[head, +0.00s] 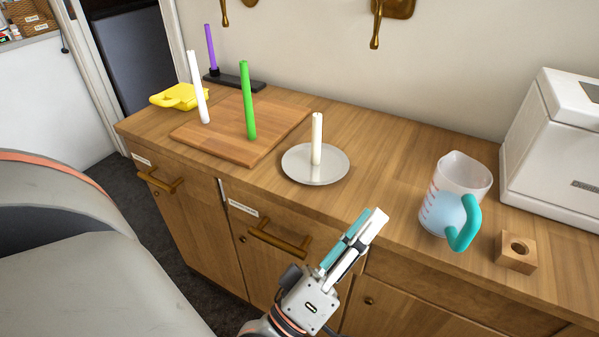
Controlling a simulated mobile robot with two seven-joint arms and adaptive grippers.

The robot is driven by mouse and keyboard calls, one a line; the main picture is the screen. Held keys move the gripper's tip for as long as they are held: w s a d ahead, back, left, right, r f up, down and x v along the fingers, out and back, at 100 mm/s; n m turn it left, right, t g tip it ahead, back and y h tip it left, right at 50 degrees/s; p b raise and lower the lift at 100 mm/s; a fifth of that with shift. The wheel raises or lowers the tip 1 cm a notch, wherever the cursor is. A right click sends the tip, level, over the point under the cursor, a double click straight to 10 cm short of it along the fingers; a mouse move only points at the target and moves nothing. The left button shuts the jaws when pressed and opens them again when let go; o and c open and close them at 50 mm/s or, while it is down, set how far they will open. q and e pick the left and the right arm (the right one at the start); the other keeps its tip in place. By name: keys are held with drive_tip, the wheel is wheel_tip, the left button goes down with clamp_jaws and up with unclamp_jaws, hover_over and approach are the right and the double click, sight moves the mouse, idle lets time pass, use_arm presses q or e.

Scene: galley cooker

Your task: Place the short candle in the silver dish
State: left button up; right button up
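The short cream candle (317,138) stands upright on the silver dish (332,176), near its middle, with its base on the dish surface. The round, shallow dish lies on the wooden counter. My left gripper (368,226) is in front of the counter's edge, below and to the right of the dish, and apart from both dish and candle. Its fingers lie close together in this view, and I cannot tell if they are open or shut. I see nothing held in them. My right gripper is not in view.
A board (218,138) has a white candle (197,88) and a green candle (248,102) on or beside it. A purple candle (211,47) stands behind in a dark holder. A jug (455,183), wooden block (516,252) and white appliance (560,140) are at right.

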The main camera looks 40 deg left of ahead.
use_arm(q)
drive_tip(key=s+d+f+m+g+h, duration=0.15)
drive_tip(key=f+m+g, duration=0.35)
drive_tip(key=f, duration=0.5)
drive_tip(key=s+d+f+m+g+h, duration=0.1)
drive_tip(key=s+f+m+g+h, duration=0.15)
drive_tip(key=f+m, duration=0.5)
drive_tip(key=s+a+f+m+g+y, duration=0.1)
drive_tip(key=s+a+f+g, duration=0.1)
drive_tip(key=s+f, duration=0.2)
drive_tip(key=s+a+f+m+g+y, duration=0.2)
drive_tip(key=s+a+f+g, duration=0.1)
drive_tip(key=f, duration=0.7)
drive_tip(key=shift+s+a+f, duration=0.25)
drive_tip(key=shift+s, duration=0.3)
drive_tip(key=shift+g, duration=0.25)
